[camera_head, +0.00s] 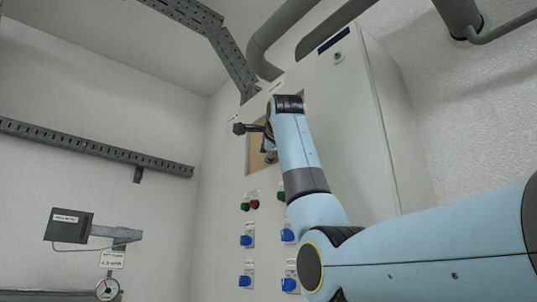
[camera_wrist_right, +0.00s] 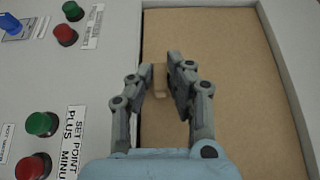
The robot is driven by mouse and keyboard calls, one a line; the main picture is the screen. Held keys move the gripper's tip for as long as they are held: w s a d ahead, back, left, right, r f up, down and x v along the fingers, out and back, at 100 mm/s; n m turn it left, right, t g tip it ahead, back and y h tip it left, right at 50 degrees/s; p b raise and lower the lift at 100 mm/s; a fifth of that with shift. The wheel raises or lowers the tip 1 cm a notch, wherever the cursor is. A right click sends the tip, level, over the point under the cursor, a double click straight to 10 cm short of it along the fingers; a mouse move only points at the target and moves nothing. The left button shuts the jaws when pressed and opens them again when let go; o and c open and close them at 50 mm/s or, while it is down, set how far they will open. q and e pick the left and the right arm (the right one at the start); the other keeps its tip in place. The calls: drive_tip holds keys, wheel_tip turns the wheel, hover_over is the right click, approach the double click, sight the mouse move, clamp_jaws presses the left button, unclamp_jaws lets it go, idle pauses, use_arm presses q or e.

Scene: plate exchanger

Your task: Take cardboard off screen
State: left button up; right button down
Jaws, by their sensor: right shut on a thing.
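The brown cardboard (camera_wrist_right: 240,100) covers the screen opening in the white cabinet front. In the head view the cardboard (camera_head: 256,161) shows partly behind my right arm. A small cardboard tab (camera_wrist_right: 160,78) stands out from its face. My right gripper (camera_wrist_right: 161,72) is shut on this tab, with one finger on each side. In the head view my right gripper (camera_head: 268,148) is at the cardboard, partly hidden by my own wrist. The cardboard looks in place within the pale frame. The screen behind it is hidden. My left gripper is not in view.
The white cabinet (camera_head: 345,150) carries green and red buttons (camera_wrist_right: 42,124) and blue switches (camera_head: 246,240) beside and below the cardboard. Grey pipes (camera_head: 290,30) run above. A grey device (camera_head: 70,225) and a round gauge (camera_head: 107,289) are on the left wall.

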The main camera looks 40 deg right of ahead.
drive_tip(key=shift+s+a, duration=0.1)
drive_tip(key=shift+a, duration=0.6)
idle(0.7)
drive_tip(key=shift+a, duration=0.9)
drive_tip(key=shift+a, duration=0.1)
drive_tip(key=s+a, duration=0.1)
drive_tip(key=a, duration=1)
drive_tip(key=shift+a, duration=0.4)
idle(0.7)
